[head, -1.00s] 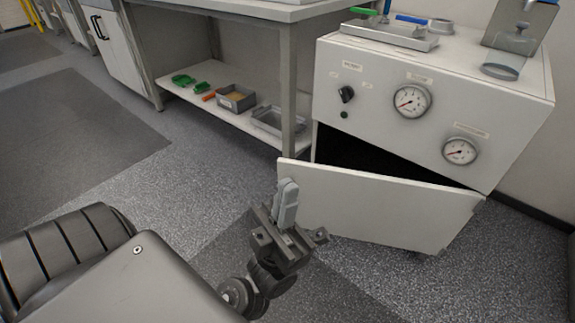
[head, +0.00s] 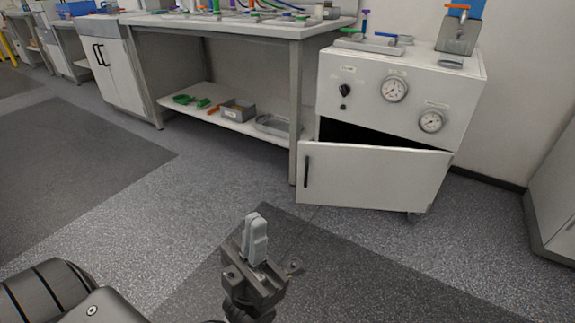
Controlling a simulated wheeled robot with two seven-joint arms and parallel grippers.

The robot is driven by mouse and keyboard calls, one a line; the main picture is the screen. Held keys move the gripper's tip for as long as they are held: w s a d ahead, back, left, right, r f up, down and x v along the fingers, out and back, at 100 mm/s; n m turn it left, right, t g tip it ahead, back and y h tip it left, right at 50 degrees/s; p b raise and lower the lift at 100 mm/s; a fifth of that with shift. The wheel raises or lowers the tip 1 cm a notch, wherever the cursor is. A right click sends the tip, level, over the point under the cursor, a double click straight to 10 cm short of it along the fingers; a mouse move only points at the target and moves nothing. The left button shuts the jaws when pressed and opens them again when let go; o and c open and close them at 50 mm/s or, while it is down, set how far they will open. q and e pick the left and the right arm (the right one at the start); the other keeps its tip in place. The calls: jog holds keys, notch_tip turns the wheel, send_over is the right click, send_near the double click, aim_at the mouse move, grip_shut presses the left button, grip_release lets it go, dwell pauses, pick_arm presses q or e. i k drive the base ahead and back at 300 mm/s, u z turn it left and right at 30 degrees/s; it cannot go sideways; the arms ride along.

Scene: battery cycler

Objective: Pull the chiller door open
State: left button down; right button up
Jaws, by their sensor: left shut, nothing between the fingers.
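The chiller (head: 400,80) is a white box with a black knob and two round gauges on its front. Its white door (head: 375,177) stands partly open, swung out at the left side, with a dark gap above it. A black vertical handle (head: 306,171) is on the door's left end. My left gripper (head: 256,238) is shut and empty, in front of the door and to its lower left, apart from it over the floor. My right gripper is not in view.
A workbench (head: 225,28) with a lower shelf (head: 222,119) holding trays and green parts stands left of the chiller. A grey cabinet (head: 555,195) is at the right edge. The floor before the door is clear.

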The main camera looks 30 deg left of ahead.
aim_at(328, 174)
jog(key=u, duration=1.1)
jog(key=i, duration=1.8)
jog(key=z, duration=0.8)
jog(key=i, duration=0.35)
jog(key=z, duration=0.25)
